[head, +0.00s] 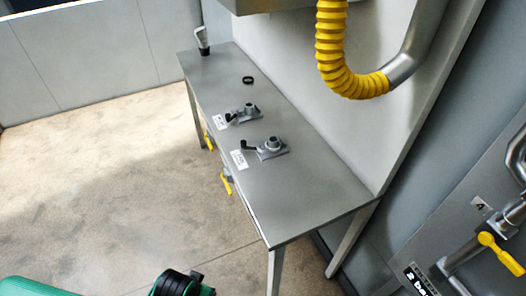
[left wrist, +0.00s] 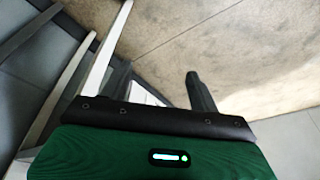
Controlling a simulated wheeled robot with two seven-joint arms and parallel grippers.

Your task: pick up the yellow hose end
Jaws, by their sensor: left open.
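A yellow ribbed hose (head: 333,50) hangs at the top right of the head view. It bends at the bottom, and its lower end (head: 376,84) meets a bare metal pipe (head: 404,66) that rises to the right. Its upper part runs out of the frame. My left gripper (left wrist: 160,88) is open in the left wrist view, with nothing seen between its fingers and floor behind them. The hose is not in that view. My right gripper is not in view.
A long steel table (head: 310,196) stands mid-view with two metal port fittings, a black ring (head: 248,80) and a grey-white cup-like item (head: 202,40). Yellow handles (head: 226,182) hang at its front edge. A panel with a yellow lever (head: 500,250) is at right. Floor at left is clear.

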